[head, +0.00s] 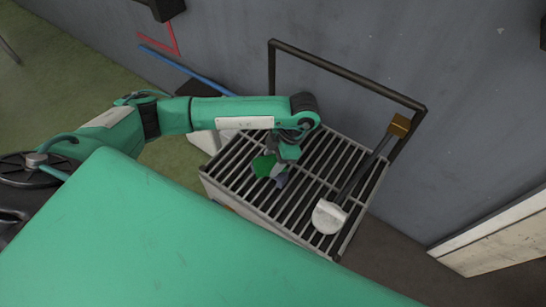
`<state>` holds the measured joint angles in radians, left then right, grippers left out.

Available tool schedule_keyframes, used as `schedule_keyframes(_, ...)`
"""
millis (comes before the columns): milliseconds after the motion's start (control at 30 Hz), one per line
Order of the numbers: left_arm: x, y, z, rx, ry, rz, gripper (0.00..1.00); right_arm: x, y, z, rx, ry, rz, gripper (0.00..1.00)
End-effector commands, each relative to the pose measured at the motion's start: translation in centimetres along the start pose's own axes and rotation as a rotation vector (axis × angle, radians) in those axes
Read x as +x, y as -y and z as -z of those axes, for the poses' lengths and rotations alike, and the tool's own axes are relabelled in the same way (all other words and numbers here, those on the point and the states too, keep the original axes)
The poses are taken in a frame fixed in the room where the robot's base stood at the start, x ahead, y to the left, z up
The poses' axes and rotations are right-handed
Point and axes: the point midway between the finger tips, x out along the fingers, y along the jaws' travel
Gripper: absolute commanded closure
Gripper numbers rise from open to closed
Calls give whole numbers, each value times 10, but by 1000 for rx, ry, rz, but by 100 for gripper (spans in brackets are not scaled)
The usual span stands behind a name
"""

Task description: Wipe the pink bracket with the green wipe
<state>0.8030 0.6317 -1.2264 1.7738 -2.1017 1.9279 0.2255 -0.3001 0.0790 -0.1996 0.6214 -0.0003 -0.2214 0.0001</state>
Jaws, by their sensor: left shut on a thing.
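The green wipe (264,165) is a small crumpled cloth above the slatted rack. My left gripper (279,170) points down over the left half of the rack and is shut on the wipe. Whether the wipe touches the slats is hard to tell. I cannot make out a pink bracket on the rack; the gripper and wrist cover part of the slats. My right gripper is not in view.
The slatted rack (262,208) has a dark upright frame (345,72) at its back. A lever with a pale round end (328,217) and a brown block (400,125) lies across its right side. A grey wall stands behind.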

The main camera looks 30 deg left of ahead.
Motion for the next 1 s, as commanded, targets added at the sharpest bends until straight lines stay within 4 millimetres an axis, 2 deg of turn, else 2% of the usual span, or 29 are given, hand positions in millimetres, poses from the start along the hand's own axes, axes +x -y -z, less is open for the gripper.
schedule_keyframes(1000,10,0,-4,0,0,0,63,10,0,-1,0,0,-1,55)
